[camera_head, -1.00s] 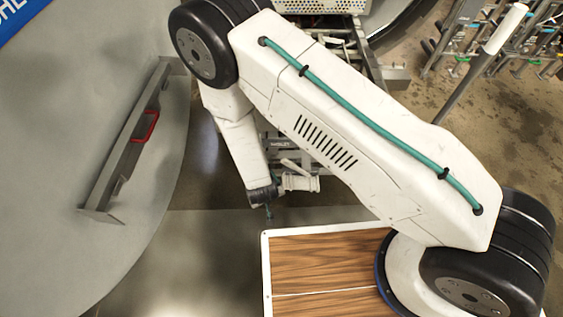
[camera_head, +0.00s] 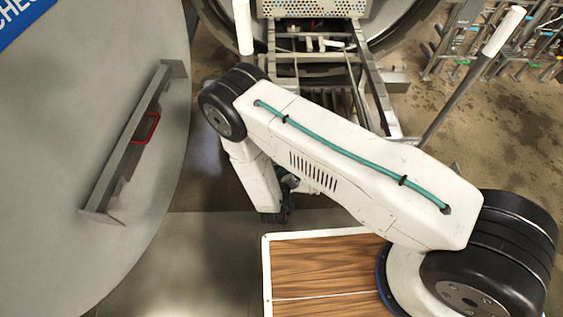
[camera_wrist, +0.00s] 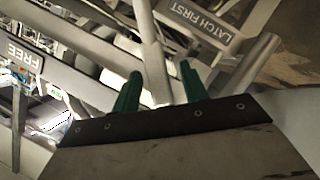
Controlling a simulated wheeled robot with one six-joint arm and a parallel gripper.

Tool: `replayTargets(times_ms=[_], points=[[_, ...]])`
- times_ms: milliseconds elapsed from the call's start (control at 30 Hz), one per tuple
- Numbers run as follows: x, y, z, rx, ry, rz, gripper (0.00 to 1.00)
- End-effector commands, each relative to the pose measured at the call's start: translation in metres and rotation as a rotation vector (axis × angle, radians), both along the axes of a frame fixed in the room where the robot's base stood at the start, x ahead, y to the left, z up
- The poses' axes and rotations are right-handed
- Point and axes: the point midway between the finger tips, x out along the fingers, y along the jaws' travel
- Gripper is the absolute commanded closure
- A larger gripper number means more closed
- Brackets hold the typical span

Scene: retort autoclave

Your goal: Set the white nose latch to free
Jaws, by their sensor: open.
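My gripper (camera_wrist: 160,88) shows two green fingers standing apart in the wrist view. A pale upright bar (camera_wrist: 151,50) lies in the gap between them; it may be the white nose latch. I cannot tell whether either finger touches it. A sign reading FREE (camera_wrist: 25,58) is at the left of the wrist view. A sign reading LATCH FIRST (camera_wrist: 200,26) is at the upper right. In the head view my forearm hides the gripper's fingers and whatever is in front of them.
A metal rail frame (camera_head: 370,85) leads to the round vessel opening at the back. A white-gripped lever (camera_head: 503,32) stands at right; another white post (camera_head: 242,25) stands at upper left. The large grey door (camera_head: 90,180) with a red handle (camera_head: 145,128) fills the left.

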Motion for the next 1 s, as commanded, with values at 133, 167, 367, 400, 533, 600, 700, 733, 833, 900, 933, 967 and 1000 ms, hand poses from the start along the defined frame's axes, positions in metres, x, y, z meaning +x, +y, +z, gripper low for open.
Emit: replayTargets(times_ms=[133,167,367,400,533,600,700,733,833,900,933,967,1000], points=[[0.021,-0.009,-0.006,0.001,0.0,-0.006,0.56],[0.024,-0.01,-0.007,0.001,-0.001,-0.006,0.56],[0.033,-0.012,-0.01,0.0,0.0,-0.003,0.56],[0.033,-0.012,-0.01,0.001,0.001,-0.002,0.56],[0.033,-0.011,-0.01,0.001,0.0,-0.001,0.56],[0.033,-0.011,-0.01,0.001,0.0,-0.001,0.65],[0.033,-0.011,-0.01,0.001,0.0,-0.001,0.93],[0.033,-0.011,-0.01,0.001,0.0,-0.001,1.0],[0.032,0.029,-0.009,0.007,-0.003,0.007,1.0],[0.032,0.012,-0.01,0.006,0.0,0.011,1.0],[0.031,0.01,-0.009,0.009,0.0,0.014,1.0],[0.031,0.009,-0.009,0.012,-0.001,0.017,1.0],[0.03,0.008,-0.009,0.018,0.0,0.021,1.0]])
